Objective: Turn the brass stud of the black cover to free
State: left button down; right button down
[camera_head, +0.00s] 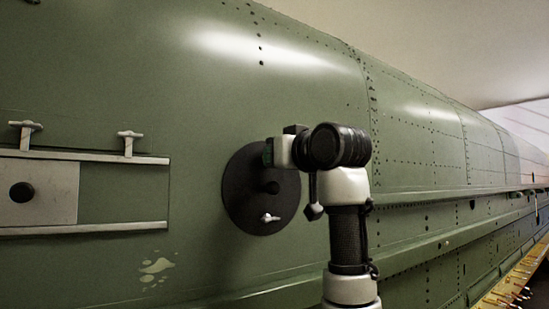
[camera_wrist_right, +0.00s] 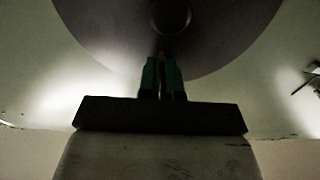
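The black cover (camera_head: 243,197) is a round dark disc flat against the green fuselage skin, with a dark knob (camera_head: 270,187) at its middle. A pale wing-shaped stud (camera_head: 269,217) stands on its lower part. My right gripper (camera_head: 267,153) is at the cover's upper edge. In the right wrist view, its green fingers (camera_wrist_right: 163,75) are close together, with a thin strip of the brass stud (camera_wrist_right: 162,56) showing between their tips. The fingers hide most of this stud, so its angle cannot be told. The cover also shows in the right wrist view (camera_wrist_right: 105,30). My left gripper is out of view.
Left of the cover, two pale rails (camera_head: 100,229) and a light plate (camera_head: 60,192) with a dark round spot sit on the skin, with two T-shaped handles (camera_head: 129,141) above. A ledge runs along the fuselage below. A yellow platform edge (camera_head: 515,280) is at lower right.

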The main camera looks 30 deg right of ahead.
jog(key=shift+r, duration=0.1)
jog(key=c, duration=1.3)
grip_release()
jog(key=shift+s, duration=0.1)
jog(key=s+d+b, duration=0.1)
jog(key=s+b, duration=0.4)
jog(key=s, duration=0.5)
jog(key=shift+s+d, duration=0.35)
